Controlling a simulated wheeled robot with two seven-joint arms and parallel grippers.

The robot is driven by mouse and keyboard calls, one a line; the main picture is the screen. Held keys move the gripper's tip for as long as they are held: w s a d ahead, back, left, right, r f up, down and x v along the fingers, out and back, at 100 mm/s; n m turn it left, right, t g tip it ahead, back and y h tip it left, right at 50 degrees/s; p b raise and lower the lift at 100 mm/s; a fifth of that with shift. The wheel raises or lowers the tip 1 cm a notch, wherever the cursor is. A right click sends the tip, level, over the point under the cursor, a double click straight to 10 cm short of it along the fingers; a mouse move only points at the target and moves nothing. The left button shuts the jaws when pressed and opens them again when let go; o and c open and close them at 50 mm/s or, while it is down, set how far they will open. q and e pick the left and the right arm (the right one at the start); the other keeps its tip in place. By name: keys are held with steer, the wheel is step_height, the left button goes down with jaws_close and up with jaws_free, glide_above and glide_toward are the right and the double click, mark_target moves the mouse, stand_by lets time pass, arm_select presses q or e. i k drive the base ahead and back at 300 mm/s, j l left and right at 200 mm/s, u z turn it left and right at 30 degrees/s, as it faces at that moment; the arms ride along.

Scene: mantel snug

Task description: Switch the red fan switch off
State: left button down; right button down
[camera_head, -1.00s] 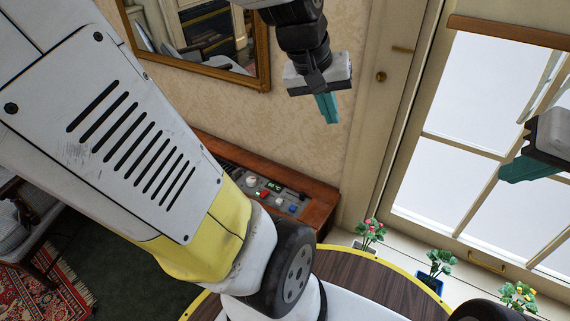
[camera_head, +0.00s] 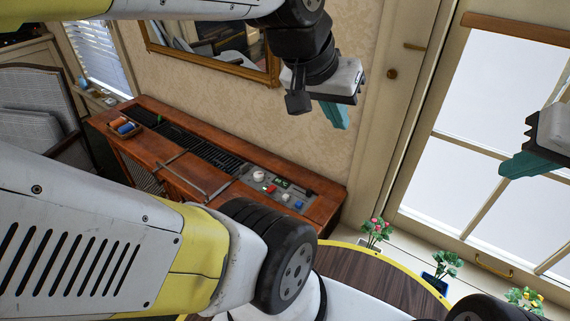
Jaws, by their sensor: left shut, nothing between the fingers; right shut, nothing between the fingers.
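The red fan switch (camera_head: 270,189) is a small red piece on the grey control panel (camera_head: 312,204), at the right end of a wooden cabinet (camera_head: 325,206). My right gripper (camera_head: 516,167) is shut and empty at the right edge, in front of the window. Whether the switch is on or off is too small to tell.
The cabinet has a dark grille (camera_head: 205,147), a front handle (camera_head: 196,190) and a small tray of coloured items (camera_head: 123,127). A gilt mirror (camera_head: 270,75) hangs behind. Flower pots (camera_head: 436,282) stand at lower right. A chair (camera_head: 35,120) is at left. My arm links cover the lower left.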

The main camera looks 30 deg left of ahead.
mark_target(272, 188)
steer(key=u, duration=0.5)
steer(key=i+l+u, duration=0.1)
steer(key=u, duration=0.4)
steer(key=l+u, duration=0.15)
steer(key=u, duration=0.35)
steer(key=l+u, duration=0.1)
steer(key=u, duration=0.4)
steer(key=l+u, duration=0.1)
steer(key=u, duration=0.4)
